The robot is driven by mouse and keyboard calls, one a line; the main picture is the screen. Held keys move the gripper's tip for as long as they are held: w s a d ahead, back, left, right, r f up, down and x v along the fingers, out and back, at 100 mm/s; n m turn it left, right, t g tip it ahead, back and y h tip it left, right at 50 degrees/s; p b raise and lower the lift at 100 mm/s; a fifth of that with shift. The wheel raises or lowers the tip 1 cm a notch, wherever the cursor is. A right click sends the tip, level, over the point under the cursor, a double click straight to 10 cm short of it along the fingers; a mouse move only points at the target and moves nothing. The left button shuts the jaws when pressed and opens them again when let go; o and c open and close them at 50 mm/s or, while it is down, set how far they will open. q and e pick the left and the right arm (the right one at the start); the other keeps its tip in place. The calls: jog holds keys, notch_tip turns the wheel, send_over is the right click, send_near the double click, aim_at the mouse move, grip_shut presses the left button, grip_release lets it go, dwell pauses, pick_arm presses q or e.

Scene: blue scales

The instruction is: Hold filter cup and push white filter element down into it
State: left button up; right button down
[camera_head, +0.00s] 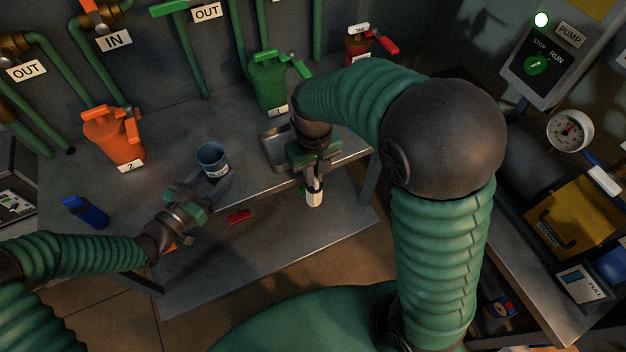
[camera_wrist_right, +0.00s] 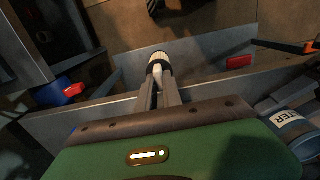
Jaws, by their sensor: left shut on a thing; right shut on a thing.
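The blue-grey filter cup (camera_head: 210,153) stands upright, open end up, on the metal bench, with a white label on its side.
A shallow metal tray (camera_head: 271,150) lies on the bench behind my right gripper. An orange housing (camera_head: 115,137) and a green housing (camera_head: 269,82) stand at the back. A blue object (camera_head: 90,213) lies at left. A red block (camera_head: 239,216) lies lower, in front.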

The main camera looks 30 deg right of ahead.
notch_tip(320, 180, up, 22)
dwell(1.1)
jog(key=shift+f, duration=0.1)
jog(key=w+a+f, duration=0.1)
jog(key=w+a, duration=0.5)
jog(key=a, duration=0.4)
jog(key=w+a+f, duration=0.1)
jog(key=w+a, duration=0.6)
jog(key=a, duration=0.3)
dwell(1.5)
jog(key=shift+f, duration=0.2)
jog(key=shift+f, duration=1.35)
jog(key=shift+f, duration=2)
